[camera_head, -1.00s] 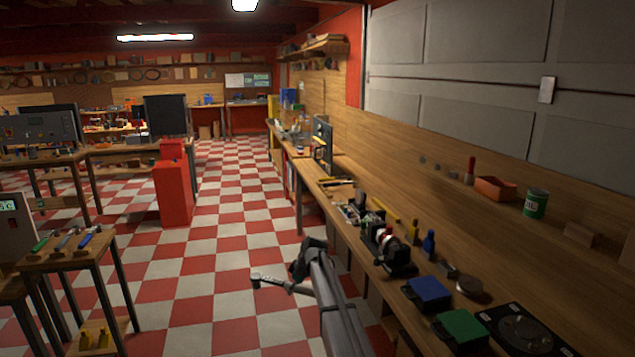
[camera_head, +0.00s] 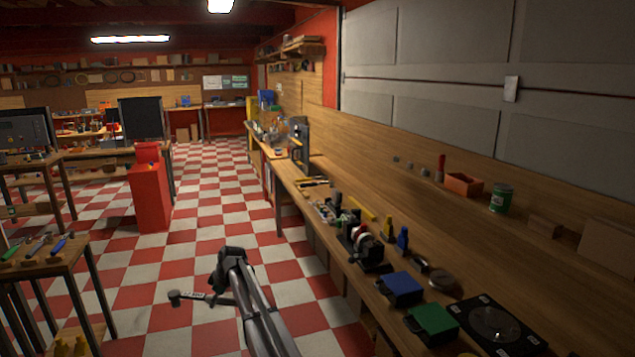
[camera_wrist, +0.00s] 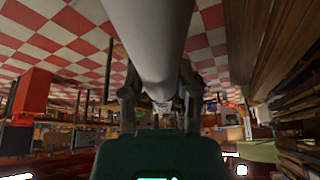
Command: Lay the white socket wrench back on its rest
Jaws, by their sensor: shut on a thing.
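The socket wrench (camera_head: 194,296) shows in the head view as a pale, thin bar with a darker head at its left end. It is held roughly level above the checkered floor, left of the long workbench. My gripper (camera_head: 222,298) is shut on its right end; the grip is small and dark there. In the wrist view my gripper's fingers (camera_wrist: 160,98) stand on both sides of a large pale cylinder, which looks like the wrench close up. I cannot make out the wrench's rest in either view.
A small table (camera_head: 50,262) at the left carries tools with green and blue handles. A red cabinet (camera_head: 150,195) stands beyond it. The long workbench (camera_head: 335,225) at the right holds a blue box (camera_head: 400,287) and a green box (camera_head: 433,320). The floor between is clear.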

